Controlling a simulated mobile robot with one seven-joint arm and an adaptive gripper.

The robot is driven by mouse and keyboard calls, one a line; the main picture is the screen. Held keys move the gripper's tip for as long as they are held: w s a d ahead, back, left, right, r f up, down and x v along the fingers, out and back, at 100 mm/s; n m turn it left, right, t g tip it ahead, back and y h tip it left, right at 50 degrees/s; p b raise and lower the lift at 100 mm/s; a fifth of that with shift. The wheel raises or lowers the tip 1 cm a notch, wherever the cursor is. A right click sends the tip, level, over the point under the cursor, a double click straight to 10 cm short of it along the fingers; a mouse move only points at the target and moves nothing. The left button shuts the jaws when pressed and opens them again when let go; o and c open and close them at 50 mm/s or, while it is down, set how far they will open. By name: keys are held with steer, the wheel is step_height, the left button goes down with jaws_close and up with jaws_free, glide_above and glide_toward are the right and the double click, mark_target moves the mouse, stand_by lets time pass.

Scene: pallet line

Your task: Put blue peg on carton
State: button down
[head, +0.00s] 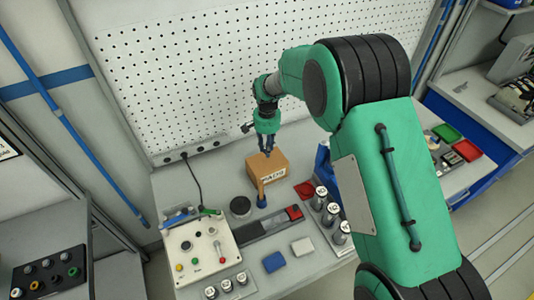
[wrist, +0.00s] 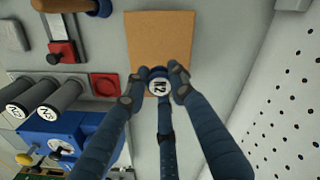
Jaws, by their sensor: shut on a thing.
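My gripper (head: 266,152) is above the back part of the brown carton (head: 268,176), which stands on the bench and has a printed label on its front. In the wrist view my gripper (wrist: 156,86) is shut on a round thing with a dark blue rim and a white top marked with black characters, which looks like the blue peg (wrist: 159,82). The peg overlaps one edge of the carton (wrist: 160,38) in that view. The fingers mostly hide the peg in the head view. I cannot tell whether it touches the carton.
A wooden handle with a blue base (head: 262,200) stands just in front of the carton. A control box (head: 203,247) is front left. The pegboard (head: 190,75) rises behind.

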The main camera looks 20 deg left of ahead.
steer(key=shift+f, duration=1.65)
steer(key=shift+f, duration=0.1)
steer(key=c, duration=1.5)
jaws_free()
steer(key=shift+o, duration=0.2)
step_height(320, 180, up, 12)
steer(key=shift+r, duration=0.1)
